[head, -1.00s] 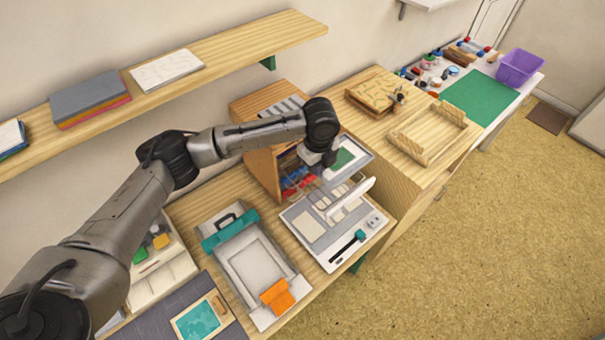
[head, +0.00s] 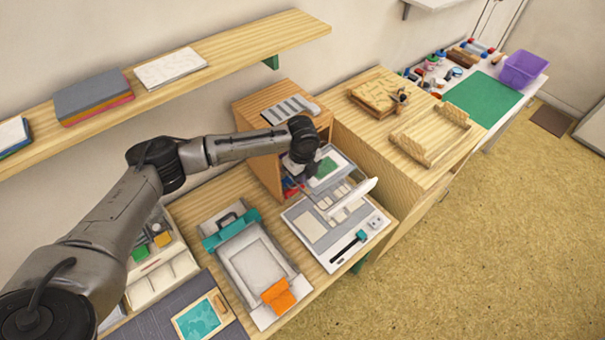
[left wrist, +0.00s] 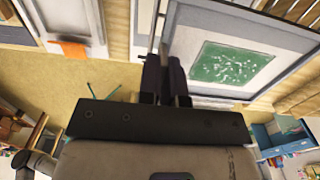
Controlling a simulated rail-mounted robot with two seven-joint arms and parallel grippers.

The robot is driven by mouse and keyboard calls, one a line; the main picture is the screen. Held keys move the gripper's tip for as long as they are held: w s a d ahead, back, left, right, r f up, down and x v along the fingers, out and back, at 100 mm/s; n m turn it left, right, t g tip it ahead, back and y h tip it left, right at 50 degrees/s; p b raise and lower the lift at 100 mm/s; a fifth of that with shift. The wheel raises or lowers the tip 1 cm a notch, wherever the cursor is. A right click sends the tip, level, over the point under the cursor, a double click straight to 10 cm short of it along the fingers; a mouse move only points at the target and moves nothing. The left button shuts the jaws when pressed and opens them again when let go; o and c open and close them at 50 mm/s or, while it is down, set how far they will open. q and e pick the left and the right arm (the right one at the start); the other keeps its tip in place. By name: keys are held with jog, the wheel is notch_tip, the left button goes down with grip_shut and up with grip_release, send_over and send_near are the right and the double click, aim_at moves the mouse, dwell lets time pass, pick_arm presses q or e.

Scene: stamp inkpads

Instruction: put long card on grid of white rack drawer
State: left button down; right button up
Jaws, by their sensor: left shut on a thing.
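My left gripper (head: 302,158) is beside the wooden cabinet in the head view. In the left wrist view its fingers (left wrist: 165,72) are shut at the edge of a flat grey-bordered card (left wrist: 196,18) with a speckled green panel. This card also shows in the head view (head: 342,161), just right of the gripper, above the white board. I cannot tell for sure that it is the long card. A white board (head: 372,238) with a grid of pale rectangles and an upright white panel lies below. I cannot tell which part is the white rack drawer. My right gripper is out of view.
The wooden cabinet (head: 255,120) has a slotted grey rack (head: 290,108) on top. A grey-and-white frame with teal and orange parts (head: 285,262) lies to the left. A white compartment tray (head: 165,280) stands further left. A wooden tray (head: 432,135) is on the right-hand cabinet.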

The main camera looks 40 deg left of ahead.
pick_arm(q)
jog(key=shift+f, duration=0.1)
jog(key=shift+s+a+f, duration=0.1)
jog(key=shift+f, duration=0.55)
jog(key=c, duration=1.3)
grip_release()
jog(key=shift+f, duration=0.2)
notch_tip(320, 180, up, 14)
jog(key=s+d+f+n+t+h, duration=0.2)
jog(key=s+d+f+n, duration=0.3)
jog(key=s+d+f, duration=1)
jog(key=s+a+f+n+y, duration=0.1)
jog(key=s+n, duration=0.5)
jog(key=s, duration=0.2)
jog(key=s+a+f+n+t, duration=0.1)
jog(key=s+f+n, duration=0.1)
jog(key=s+n, duration=0.5)
jog(key=s, duration=0.2)
jog(key=shift+s+a+f+t+y, duration=0.2)
jog(key=shift+s+a+t+y, duration=0.1)
jog(key=shift+a+y, duration=0.1)
